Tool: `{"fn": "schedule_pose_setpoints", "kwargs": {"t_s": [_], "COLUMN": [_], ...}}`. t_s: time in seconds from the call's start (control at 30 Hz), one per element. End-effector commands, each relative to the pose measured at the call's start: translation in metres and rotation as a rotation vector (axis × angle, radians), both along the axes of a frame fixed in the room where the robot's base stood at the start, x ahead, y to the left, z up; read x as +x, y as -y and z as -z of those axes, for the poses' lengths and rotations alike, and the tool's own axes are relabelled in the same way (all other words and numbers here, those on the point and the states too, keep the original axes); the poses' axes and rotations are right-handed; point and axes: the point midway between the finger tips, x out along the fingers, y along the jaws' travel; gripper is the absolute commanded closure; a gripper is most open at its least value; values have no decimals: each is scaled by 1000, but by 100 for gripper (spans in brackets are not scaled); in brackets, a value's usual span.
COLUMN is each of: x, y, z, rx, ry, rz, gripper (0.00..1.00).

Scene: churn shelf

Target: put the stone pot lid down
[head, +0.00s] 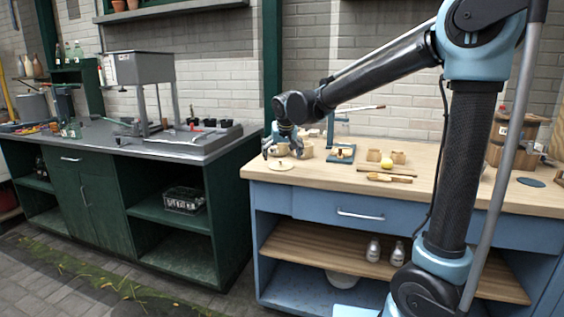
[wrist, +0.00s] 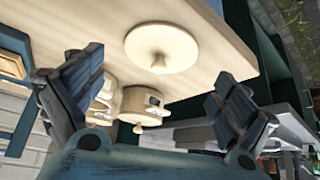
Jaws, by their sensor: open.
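The stone pot lid (head: 281,165) is a pale round disc with a small knob. It lies flat on the wooden worktop near its left end. In the wrist view the lid (wrist: 165,42) shows whole, knob towards the camera. My gripper (head: 283,150) is just above and behind the lid in the head view. In the wrist view my gripper (wrist: 160,78) has its two fingers spread wide, with nothing held between them. The fingers look clear of the lid.
Wooden containers (wrist: 145,105) stand close behind the lid. A blue-framed stand (head: 341,152), a yellow item (head: 387,163) and wooden tools (head: 388,177) lie further right. The worktop's front edge (head: 340,189) is near. A gap separates it from the green bench (head: 190,146).

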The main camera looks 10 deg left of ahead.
Motion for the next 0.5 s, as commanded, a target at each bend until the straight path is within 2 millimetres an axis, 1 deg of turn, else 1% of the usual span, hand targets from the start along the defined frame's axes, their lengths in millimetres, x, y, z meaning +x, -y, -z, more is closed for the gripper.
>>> {"fn": "schedule_pose_setpoints", "kwargs": {"t_s": [0.1, 0.3, 0.5], "x": [-12, -28, -37], "y": [5, 11, 15], "z": [-19, -46, -63], "rx": [-1, -1, 0], "ry": [0, 0, 0], "rz": [-1, -1, 0], "gripper": [5, 5, 5]}}
